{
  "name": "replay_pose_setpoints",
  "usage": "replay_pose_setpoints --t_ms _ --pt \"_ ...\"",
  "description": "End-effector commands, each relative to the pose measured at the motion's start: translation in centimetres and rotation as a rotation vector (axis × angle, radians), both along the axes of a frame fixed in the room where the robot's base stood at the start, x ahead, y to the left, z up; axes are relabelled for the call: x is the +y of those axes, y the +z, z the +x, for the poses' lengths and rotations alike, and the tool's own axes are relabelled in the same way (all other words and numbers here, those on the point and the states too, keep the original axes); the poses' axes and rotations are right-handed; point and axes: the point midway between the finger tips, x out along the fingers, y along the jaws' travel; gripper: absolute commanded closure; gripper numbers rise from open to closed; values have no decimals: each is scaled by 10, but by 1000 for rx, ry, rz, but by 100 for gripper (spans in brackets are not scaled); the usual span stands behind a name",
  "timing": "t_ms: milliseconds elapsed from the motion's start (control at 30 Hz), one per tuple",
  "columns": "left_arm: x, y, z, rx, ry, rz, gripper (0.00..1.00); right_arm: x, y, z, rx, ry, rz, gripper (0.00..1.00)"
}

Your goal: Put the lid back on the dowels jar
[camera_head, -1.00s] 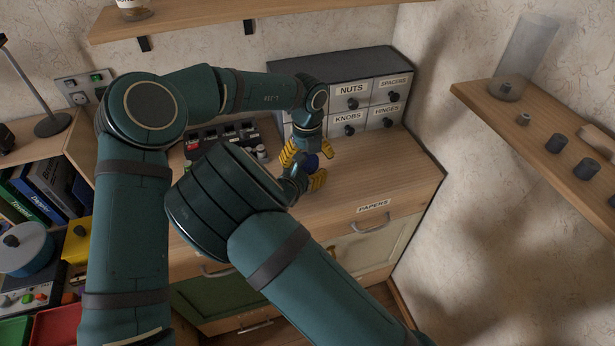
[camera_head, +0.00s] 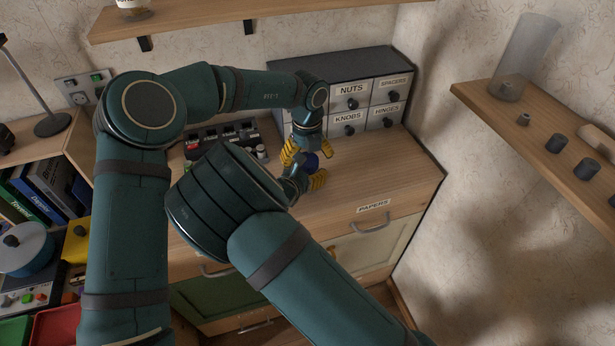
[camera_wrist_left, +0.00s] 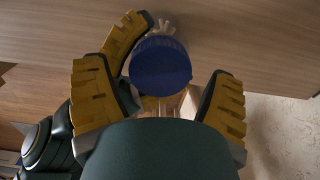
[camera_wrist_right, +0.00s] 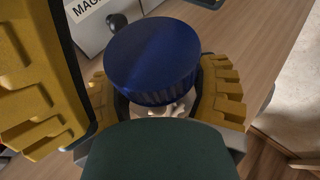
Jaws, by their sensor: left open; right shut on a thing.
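The blue round lid (camera_wrist_right: 152,58) sits at the mouth of the jar (camera_wrist_right: 165,110), where pale pieces show below its rim; I cannot tell whether it is fully seated. The lid also shows in the left wrist view (camera_wrist_left: 160,66) and, small, in the head view (camera_head: 312,162). My right gripper (camera_head: 311,184) is shut on the jar, its yellow fingers on either side below the lid. My left gripper (camera_wrist_left: 166,98) is open, with its fingers apart on both sides of the lid, not visibly touching it. The arms hide most of the jar in the head view.
A grey drawer cabinet (camera_head: 318,82) stands behind the grippers on the wooden counter (camera_head: 400,178). A dark device with knobs (camera_head: 222,137) is to the left. A wall shelf (camera_head: 490,108) with a clear cylinder (camera_head: 527,50) is at right. The counter's right part is clear.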

Motion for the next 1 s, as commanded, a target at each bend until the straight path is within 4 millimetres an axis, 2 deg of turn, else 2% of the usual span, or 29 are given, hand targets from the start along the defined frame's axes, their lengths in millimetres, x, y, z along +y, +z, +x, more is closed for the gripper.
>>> replay_pose_setpoints --t_ms 300,567,600,633,867,1000 --pt "0 38 0 -2 1 0 16 0 1 0 -1 0 0 100" --pt "0 40 0 0 0 0 16 0 1 0 -1 0 0 100" --pt "0 40 0 0 0 0 2 0 1 0 -1 0 0 100" --pt "0 40 0 0 0 0 0 0 1 0 -1 0 0 100" --pt "0 40 0 0 0 0 0 0 1 0 -1 0 0 100" --pt "-1 49 0 -3 0 -1 0 0 1 0 -1 0 0 100"
